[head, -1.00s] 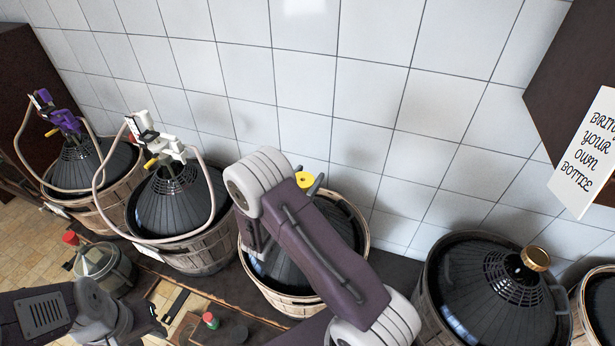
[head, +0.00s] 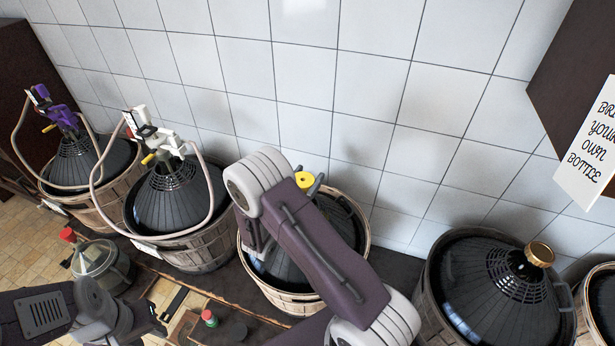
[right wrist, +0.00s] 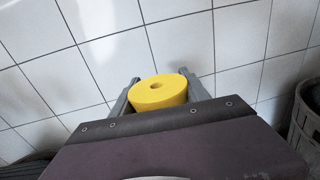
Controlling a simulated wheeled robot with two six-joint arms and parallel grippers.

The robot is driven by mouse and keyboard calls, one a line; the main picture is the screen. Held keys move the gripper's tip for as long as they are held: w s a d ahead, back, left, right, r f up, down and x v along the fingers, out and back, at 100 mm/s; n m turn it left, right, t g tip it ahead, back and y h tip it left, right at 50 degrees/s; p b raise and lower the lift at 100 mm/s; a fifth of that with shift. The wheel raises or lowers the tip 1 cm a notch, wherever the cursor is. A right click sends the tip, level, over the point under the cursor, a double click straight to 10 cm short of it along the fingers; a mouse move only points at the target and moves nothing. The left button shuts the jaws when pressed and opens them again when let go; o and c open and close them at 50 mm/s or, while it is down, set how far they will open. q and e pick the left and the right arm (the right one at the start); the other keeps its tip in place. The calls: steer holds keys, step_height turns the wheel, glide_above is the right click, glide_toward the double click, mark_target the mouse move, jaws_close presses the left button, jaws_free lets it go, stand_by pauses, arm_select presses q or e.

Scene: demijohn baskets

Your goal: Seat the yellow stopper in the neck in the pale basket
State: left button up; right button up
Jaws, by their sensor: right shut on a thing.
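The yellow stopper (head: 305,180) is held between the fingers of my right gripper (head: 311,184). In the right wrist view the stopper (right wrist: 158,92) is a thick yellow disc with a small hole in its top, and the gripper's (right wrist: 160,88) two grey fingers flank it. In the head view it shows at the back rim of the pale basket (head: 364,232), which holds a dark demijohn (head: 290,268). My right arm hides this demijohn's neck, so I cannot tell whether the stopper touches it. My left gripper (head: 155,318) is low at the left, its opening unclear.
Two basketed demijohns with hoses and clamp fittings, one white (head: 150,130) and one purple (head: 60,115), stand left. A demijohn with a gold cap (head: 540,254) stands right. A red-capped glass jug (head: 93,257) is at lower left. A tiled wall is behind; a sign (head: 592,145) hangs right.

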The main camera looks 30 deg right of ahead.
steer(key=o, duration=1.4)
steer(key=shift+o, duration=0.2)
steer(key=shift+a+f, duration=0.1)
steer(key=b+v, duration=0.2)
steer(key=v, duration=0.6)
steer(key=shift+s+a+b, duration=0.1)
steer(key=shift+a+b, duration=0.1)
steer(key=shift+b, duration=0.2)
steer(key=shift+s+a, duration=0.15)
steer(key=shift+s, duration=0.05)
steer(key=shift+a+f, duration=0.1)
